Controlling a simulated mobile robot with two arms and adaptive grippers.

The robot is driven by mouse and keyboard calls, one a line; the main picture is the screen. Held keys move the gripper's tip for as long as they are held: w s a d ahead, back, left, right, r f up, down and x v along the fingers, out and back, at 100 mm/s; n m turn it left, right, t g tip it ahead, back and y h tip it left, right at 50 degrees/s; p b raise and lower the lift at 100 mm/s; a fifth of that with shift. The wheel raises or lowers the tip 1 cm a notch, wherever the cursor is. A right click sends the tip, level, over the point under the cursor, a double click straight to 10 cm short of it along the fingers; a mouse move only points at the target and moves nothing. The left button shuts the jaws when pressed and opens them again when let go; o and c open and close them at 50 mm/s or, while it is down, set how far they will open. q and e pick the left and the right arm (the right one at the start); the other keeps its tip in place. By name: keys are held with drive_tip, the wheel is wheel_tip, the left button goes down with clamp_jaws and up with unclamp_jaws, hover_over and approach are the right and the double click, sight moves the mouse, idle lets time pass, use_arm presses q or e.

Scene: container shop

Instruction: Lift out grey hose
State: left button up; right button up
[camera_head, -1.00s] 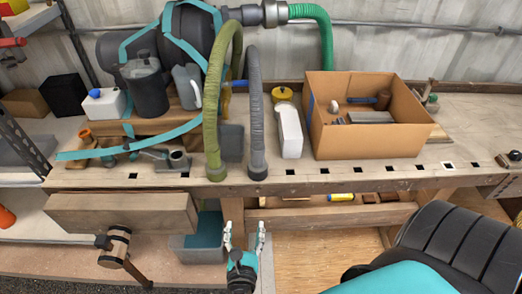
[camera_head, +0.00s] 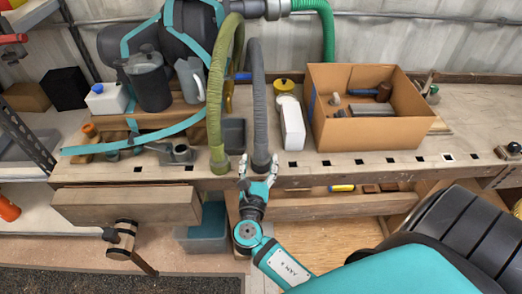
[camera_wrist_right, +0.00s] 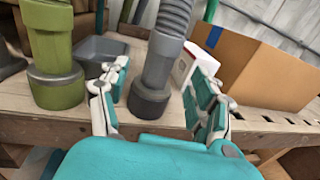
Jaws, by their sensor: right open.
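The grey hose (camera_head: 258,100) stands upright on the workbench, its dark end collar resting near the front edge. It also shows in the right wrist view (camera_wrist_right: 163,62), between the two fingers. My right gripper (camera_head: 258,165) is open at the bench's front edge, just in front of the hose's lower end. In the right wrist view the open fingers (camera_wrist_right: 160,100) are on either side of the hose's collar; I cannot tell whether they touch it. My left gripper is not in view.
A green hose (camera_head: 216,110) stands close to the left of the grey hose, near the left finger. A grey bin (camera_head: 233,135) sits behind, between the hoses. The wooden workbench (camera_head: 350,163) has an edge below.

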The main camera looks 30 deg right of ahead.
sight(260, 155)
drive_tip(key=p+x, duration=0.1)
drive_tip(key=x, duration=0.4)
drive_tip(key=shift+w+f, duration=0.15)
clamp_jaws()
